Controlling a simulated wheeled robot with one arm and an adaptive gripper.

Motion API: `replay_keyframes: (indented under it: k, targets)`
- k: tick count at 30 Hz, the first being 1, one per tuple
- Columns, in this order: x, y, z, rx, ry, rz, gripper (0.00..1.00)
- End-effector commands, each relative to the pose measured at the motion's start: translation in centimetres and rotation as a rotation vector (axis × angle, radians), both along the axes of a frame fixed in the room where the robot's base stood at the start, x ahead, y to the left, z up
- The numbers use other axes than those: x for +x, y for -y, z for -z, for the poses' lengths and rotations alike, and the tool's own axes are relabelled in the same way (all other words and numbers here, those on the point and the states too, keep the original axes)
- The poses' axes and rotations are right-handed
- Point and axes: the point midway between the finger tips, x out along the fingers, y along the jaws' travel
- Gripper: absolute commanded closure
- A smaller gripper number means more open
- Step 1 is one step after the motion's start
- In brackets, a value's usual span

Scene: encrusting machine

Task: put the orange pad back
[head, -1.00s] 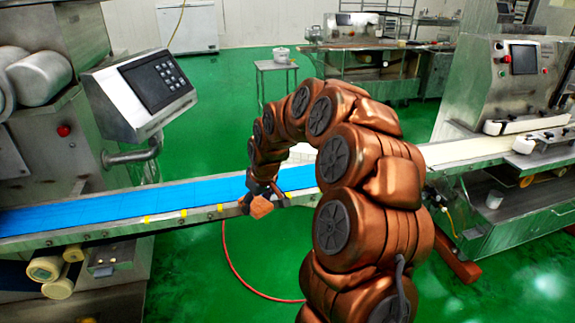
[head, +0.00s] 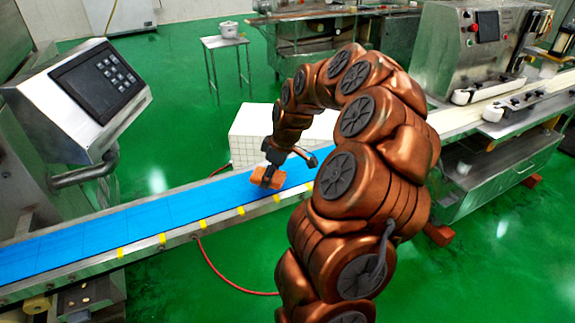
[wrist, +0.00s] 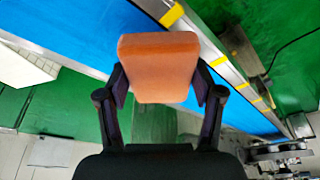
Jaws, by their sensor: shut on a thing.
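The orange pad (wrist: 158,68) is a rounded block held between the two fingers of my gripper (wrist: 160,92) in the wrist view. In the head view the pad (head: 267,177) is at the end of my arm, over the blue conveyor belt (head: 160,213). My gripper (head: 272,163) points down and is shut on the pad. I cannot tell whether the pad touches the belt or is a little above it. The belt (wrist: 75,25) also shows behind the pad in the wrist view.
A metal rail with yellow marks (head: 200,232) edges the belt. A control panel (head: 88,85) stands over its left part. A white tiled block (head: 262,135) is behind the belt. A machine (head: 470,60) stands at right. A red hose (head: 225,280) lies on the green floor.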

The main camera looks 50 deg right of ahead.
Motion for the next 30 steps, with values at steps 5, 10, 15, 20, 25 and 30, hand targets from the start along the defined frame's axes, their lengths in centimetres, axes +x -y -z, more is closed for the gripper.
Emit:
replay_keyframes:
  k: [5,10,15,20,25,30]
  targets:
    - [0.8,3.1,0.2,0.001,-0.003,0.003,0.66]
    - [1.4,5.8,0.4,0.000,0.000,0.006,0.66]
    - [1.9,8.0,0.6,0.000,-0.001,0.005,0.66]
    - [2.2,9.1,0.8,-0.001,0.000,0.004,0.66]
    - [2.2,9.5,0.9,-0.002,0.001,0.005,0.66]
    - [2.2,9.8,1.5,0.001,-0.003,0.004,0.66]
